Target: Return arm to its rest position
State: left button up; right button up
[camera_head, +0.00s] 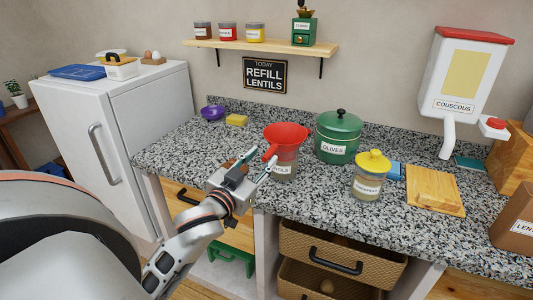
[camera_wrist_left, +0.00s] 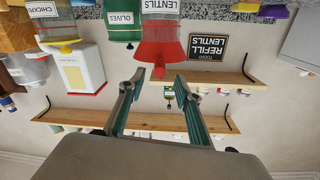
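My left gripper (camera_head: 264,158) reaches in from the left over the counter's front edge, just left of the lentils jar. In the left wrist view, which is upside down, its two fingers (camera_wrist_left: 158,77) are apart with nothing held between them. A red funnel (camera_head: 286,134) sits on the lentils jar (camera_head: 285,168); it also shows in the wrist view (camera_wrist_left: 160,48) beyond the fingertips. Whether a finger touches the jar or funnel I cannot tell. My right gripper is not in view.
The speckled counter (camera_head: 180,145) holds a green olives canister (camera_head: 338,137), a yellow-lidded jar (camera_head: 369,178) and a wooden board (camera_head: 434,190). A couscous dispenser (camera_head: 465,80) hangs at right. Wicker drawers (camera_head: 340,250) stick out below. A white fridge (camera_head: 120,130) stands left.

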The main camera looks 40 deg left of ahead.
pick_arm(q)
jog(key=shift+s, duration=0.45)
jog(key=shift+d, duration=0.1)
jog(key=s+d+f+m+g+y, duration=0.1)
jog(key=s+d+f+m+g, duration=0.3)
jog(key=s+f, duration=0.65)
jog(key=s+a+f+m+g, duration=0.1)
jog(key=s+f+m+g, duration=0.2)
jog(key=s+f+g, duration=0.7)
jog(key=w+d+f+n+t+h, duration=0.2)
jog(key=w+d+f+t+h, duration=0.2)
jog(key=d+f, duration=1.2)
jog(key=f+t+h, duration=0.1)
jog(key=t+h, duration=0.2)
jog(key=shift+d+f+n, duration=0.15)
jog(key=shift+d+n, duration=0.15)
jog(key=shift+n, duration=0.1)
